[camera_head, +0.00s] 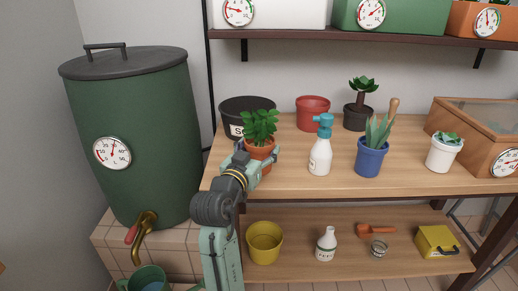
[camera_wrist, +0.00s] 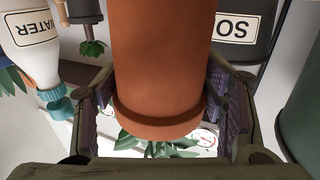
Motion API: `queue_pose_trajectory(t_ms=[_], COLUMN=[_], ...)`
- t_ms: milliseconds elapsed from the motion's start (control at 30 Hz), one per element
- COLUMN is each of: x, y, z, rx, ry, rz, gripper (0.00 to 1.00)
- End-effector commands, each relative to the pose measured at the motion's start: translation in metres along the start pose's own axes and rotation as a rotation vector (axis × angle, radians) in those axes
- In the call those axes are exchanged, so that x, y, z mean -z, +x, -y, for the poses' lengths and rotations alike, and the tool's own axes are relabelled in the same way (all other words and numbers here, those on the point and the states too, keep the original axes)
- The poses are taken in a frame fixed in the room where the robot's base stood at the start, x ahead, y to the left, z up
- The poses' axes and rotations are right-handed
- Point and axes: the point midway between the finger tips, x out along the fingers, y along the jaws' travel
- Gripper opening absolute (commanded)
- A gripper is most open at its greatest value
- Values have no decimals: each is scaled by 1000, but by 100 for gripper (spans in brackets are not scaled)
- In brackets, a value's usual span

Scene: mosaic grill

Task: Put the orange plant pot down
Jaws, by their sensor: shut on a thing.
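The orange plant pot (camera_head: 262,151) holds a leafy green plant. It is upright over the left part of the wooden table top (camera_head: 290,181) in the head view. My gripper (camera_head: 257,160) is shut on the pot from the front. In the wrist view, which is upside down, the terracotta side of the pot (camera_wrist: 160,70) fills the middle. The fingers of my gripper (camera_wrist: 162,112) lie on both sides of it. My gripper hides part of the pot's base, and I cannot tell whether it touches the wood.
A black soil pot (camera_head: 240,106) stands behind the orange pot. A white spray bottle (camera_head: 320,158), a blue pot (camera_head: 371,160) and a red pot (camera_head: 312,113) stand to the right. Bare wood lies between the orange pot and the spray bottle. A green barrel (camera_head: 135,140) is at the left.

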Motion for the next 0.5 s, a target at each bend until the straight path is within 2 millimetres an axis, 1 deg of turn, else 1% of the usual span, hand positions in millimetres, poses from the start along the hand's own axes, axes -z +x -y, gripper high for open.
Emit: queue_pose_trajectory(t_ms=[33, 67, 367, 500], x=[-2, -3, -2, -2], y=[0, 0, 0, 0], z=[0, 0, 0, 0], rx=[0, 0, 0, 0], ry=[1, 0, 0, 0], rz=[-2, 0, 0, 0], gripper=[24, 65, 85, 85])
